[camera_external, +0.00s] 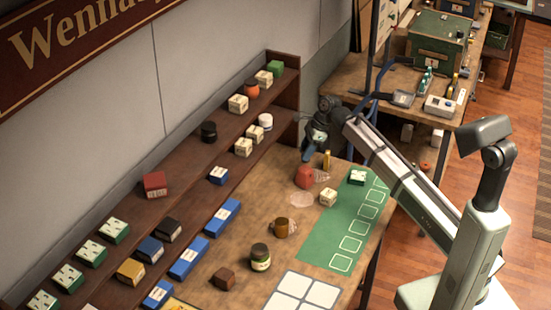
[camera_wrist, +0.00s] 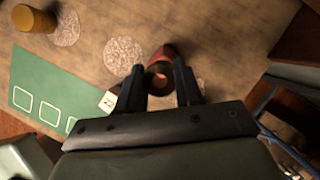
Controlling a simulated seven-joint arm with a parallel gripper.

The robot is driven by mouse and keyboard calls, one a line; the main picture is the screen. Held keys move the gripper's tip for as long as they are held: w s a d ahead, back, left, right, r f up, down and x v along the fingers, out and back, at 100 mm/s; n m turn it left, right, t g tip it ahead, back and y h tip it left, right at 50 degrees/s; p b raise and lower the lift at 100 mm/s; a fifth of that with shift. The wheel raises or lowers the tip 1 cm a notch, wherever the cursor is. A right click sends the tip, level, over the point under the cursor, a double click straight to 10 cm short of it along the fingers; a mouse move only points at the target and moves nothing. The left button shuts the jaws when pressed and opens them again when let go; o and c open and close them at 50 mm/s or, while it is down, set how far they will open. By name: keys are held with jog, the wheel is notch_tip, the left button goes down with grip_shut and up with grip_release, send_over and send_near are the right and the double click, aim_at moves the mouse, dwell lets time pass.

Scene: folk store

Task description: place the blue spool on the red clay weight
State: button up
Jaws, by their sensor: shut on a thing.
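The red clay weight (camera_external: 304,176) sits on the wooden table near its far end. In the wrist view the red weight (camera_wrist: 165,52) shows just beyond my fingertips, partly covered. My gripper (camera_external: 309,154) hangs above the weight, apart from it. In the wrist view my gripper (camera_wrist: 160,86) is shut on a small round thing, seen end-on between the two fingers. I take it to be the blue spool (camera_wrist: 160,80), but its blue side is hard to make out. Its lower part is hidden by the fingers.
Stepped shelves line the wall.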

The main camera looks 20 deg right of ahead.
jog(key=shift+f, duration=1.8)
jog(key=o, duration=1)
jog(key=shift+f, duration=0.1)
jog(key=shift+o, duration=0.2)
jog(key=v, duration=1.2)
